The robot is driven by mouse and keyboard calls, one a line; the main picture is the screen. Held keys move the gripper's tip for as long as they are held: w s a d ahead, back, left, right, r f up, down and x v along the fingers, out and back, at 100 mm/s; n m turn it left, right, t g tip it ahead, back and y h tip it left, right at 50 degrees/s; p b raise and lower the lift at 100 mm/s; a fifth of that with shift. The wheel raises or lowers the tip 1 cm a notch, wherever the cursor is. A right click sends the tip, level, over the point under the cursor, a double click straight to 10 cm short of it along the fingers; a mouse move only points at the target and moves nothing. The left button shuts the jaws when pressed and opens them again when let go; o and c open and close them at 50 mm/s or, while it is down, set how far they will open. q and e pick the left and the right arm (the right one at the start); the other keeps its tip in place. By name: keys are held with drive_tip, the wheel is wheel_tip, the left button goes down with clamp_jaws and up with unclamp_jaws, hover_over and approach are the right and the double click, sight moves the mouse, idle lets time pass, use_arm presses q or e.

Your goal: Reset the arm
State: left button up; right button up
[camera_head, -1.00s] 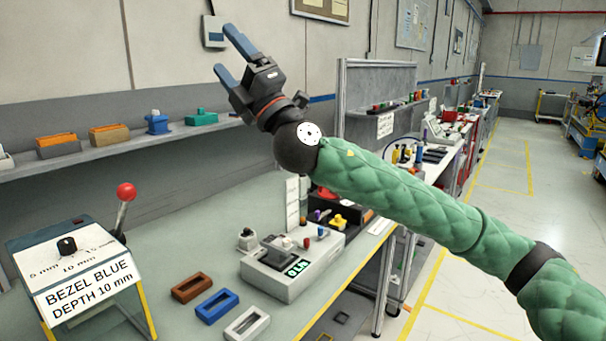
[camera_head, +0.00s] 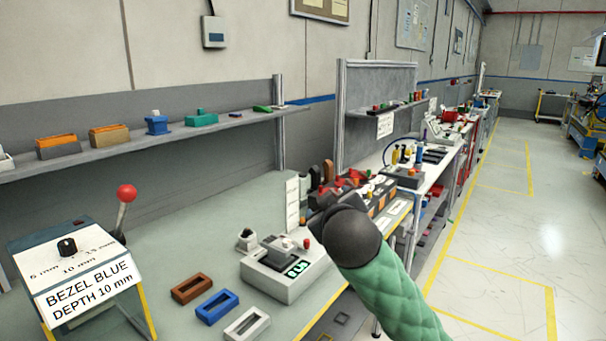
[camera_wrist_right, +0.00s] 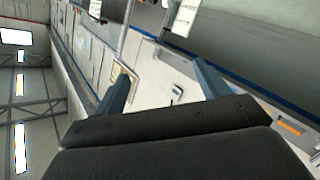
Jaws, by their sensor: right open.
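My right arm (camera_head: 385,295) comes in from the bottom right of the head view, a green padded sleeve ending in a black rounded wrist joint (camera_head: 347,240). Its gripper is mostly hidden behind that joint in the head view. In the right wrist view the right gripper (camera_wrist_right: 163,82) shows two blue-grey fingers spread apart with nothing between them. They point toward the wall. My left gripper is not in view.
A grey device with a display (camera_head: 285,275) stands on the bench left of my wrist. Brown (camera_head: 191,288), blue (camera_head: 216,307) and white (camera_head: 247,323) bezels lie beside it. A box with a red-knobbed lever (camera_head: 75,262) stands at left. A shelf (camera_head: 190,130) runs behind.

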drive_tip(key=s+d+f+m+g, duration=0.1)
drive_tip(key=s+d+f+g, duration=0.3)
drive_tip(key=f, duration=0.7)
drive_tip(key=s+d+f+m+g, duration=0.1)
drive_tip(key=s+f+m, duration=0.1)
drive_tip(key=s+f, duration=0.7)
drive_tip(key=s+d+f+m+g, duration=0.1)
drive_tip(key=s+d+f+g, duration=0.15)
drive_tip(key=f, duration=1.05)
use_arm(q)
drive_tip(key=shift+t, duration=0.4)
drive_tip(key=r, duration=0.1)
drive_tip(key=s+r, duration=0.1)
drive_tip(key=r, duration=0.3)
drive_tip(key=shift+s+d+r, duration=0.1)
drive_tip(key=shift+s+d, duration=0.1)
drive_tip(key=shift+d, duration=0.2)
use_arm(e)
drive_tip(key=s+f+g, duration=0.3)
drive_tip(key=s+f, duration=0.6)
drive_tip(key=s, duration=0.3)
drive_tip(key=s+f+m+g, duration=0.1)
drive_tip(key=s+f+g, duration=0.2)
drive_tip(key=s+f, duration=0.7)
drive_tip(key=s, duration=0.3)
drive_tip(key=shift+d, duration=0.4)
drive_tip(key=shift+s, duration=0.1)
